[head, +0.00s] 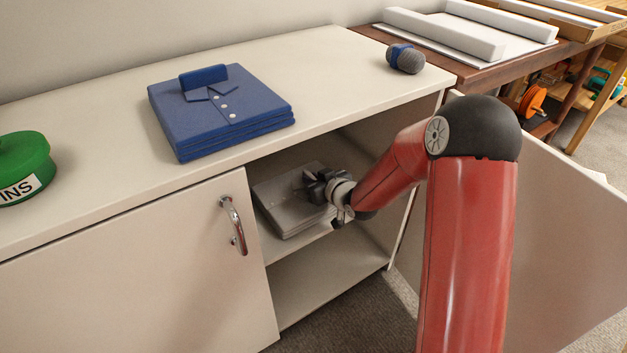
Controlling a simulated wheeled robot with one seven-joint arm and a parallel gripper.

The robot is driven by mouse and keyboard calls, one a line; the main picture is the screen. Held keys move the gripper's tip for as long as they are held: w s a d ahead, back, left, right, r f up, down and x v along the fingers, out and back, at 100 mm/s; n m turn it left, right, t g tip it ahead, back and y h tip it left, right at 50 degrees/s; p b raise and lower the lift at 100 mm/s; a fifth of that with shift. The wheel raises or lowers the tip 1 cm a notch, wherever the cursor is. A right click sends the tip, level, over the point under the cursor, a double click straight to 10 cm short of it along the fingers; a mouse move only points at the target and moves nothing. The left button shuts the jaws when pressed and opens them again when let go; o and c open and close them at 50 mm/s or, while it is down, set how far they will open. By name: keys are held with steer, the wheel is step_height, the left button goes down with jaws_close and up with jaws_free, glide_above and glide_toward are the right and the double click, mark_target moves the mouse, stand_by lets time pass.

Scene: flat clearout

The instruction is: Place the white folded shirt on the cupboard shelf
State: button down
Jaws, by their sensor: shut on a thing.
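The white folded shirt (283,213) is inside the open right half of the cupboard, at the level of the cupboard shelf (318,236). It looks grey in the shade and lies flat. My gripper (312,188) reaches in through the opening from the right and is shut on the shirt at its collar end. The fingertips are partly hidden by the gripper body. I cannot tell whether the shirt's underside touches the shelf.
The left door (140,275) is shut; the right door (540,230) stands open beside my arm. The lower compartment (325,278) is empty.

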steer(key=c, duration=1.8)
jaws_free()
steer(key=shift+f, duration=0.1)
steer(key=o, duration=0.4)
